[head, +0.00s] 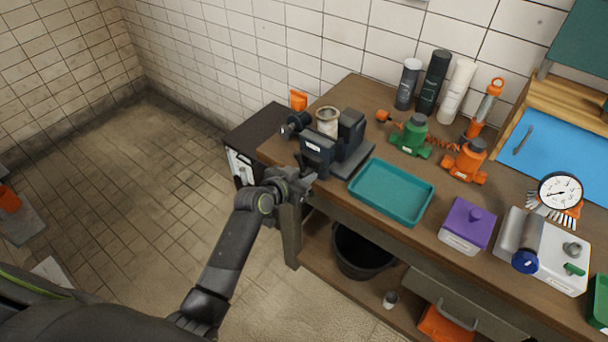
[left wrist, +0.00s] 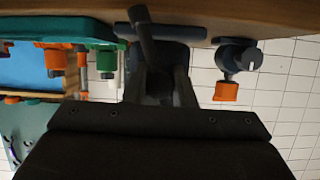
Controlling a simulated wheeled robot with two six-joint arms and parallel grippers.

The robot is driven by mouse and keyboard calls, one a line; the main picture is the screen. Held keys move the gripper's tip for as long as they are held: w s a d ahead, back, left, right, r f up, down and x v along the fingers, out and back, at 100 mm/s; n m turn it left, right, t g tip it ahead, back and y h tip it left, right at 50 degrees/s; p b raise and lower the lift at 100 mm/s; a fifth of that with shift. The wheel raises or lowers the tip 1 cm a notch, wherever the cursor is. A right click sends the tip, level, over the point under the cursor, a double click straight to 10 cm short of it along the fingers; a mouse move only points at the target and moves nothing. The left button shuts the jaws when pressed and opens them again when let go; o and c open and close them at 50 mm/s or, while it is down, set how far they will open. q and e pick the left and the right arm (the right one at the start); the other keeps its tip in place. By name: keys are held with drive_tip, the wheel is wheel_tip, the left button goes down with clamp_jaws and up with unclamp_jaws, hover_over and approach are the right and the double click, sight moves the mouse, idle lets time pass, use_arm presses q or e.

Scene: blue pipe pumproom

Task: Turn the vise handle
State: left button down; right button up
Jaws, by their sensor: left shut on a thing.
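The dark blue-grey vise (head: 318,152) is mounted at the left front corner of the wooden workbench. My left gripper (head: 302,183) is at the front of the vise, just off the bench edge, shut on the vise handle. In the left wrist view the dark handle bar (left wrist: 144,35) stands between my two finger tips, tilted a little from upright. The vise body shows dark behind it. The gripper hides part of the handle in the head view. A pale round cylinder (head: 327,121) stands at the vise jaws; I cannot tell whether it is clamped. My right gripper is out of view.
A teal tray (head: 391,215) lies right of the vise. A green valve (head: 411,137), an orange valve (head: 466,160) and a purple-lidded box (head: 466,226) stand farther right. A black bucket (head: 364,252) sits below the bench. The tiled floor at left is open.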

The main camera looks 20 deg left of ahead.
use_arm(q)
drive_tip(key=shift+f+m+t+y, duration=0.1)
drive_tip(key=shift+m+t+y, duration=0.2)
drive_tip(key=shift+m+y, duration=0.7)
drive_tip(key=c, duration=1.6)
unclamp_jaws()
drive_tip(key=o, duration=0.4)
drive_tip(key=shift+s+b, duration=0.1)
drive_tip(key=shift+b, duration=0.2)
drive_tip(key=b+v, duration=0.2)
drive_tip(key=v, duration=1.5)
drive_tip(key=shift+s+a, duration=0.15)
drive_tip(key=shift+a, duration=0.2)
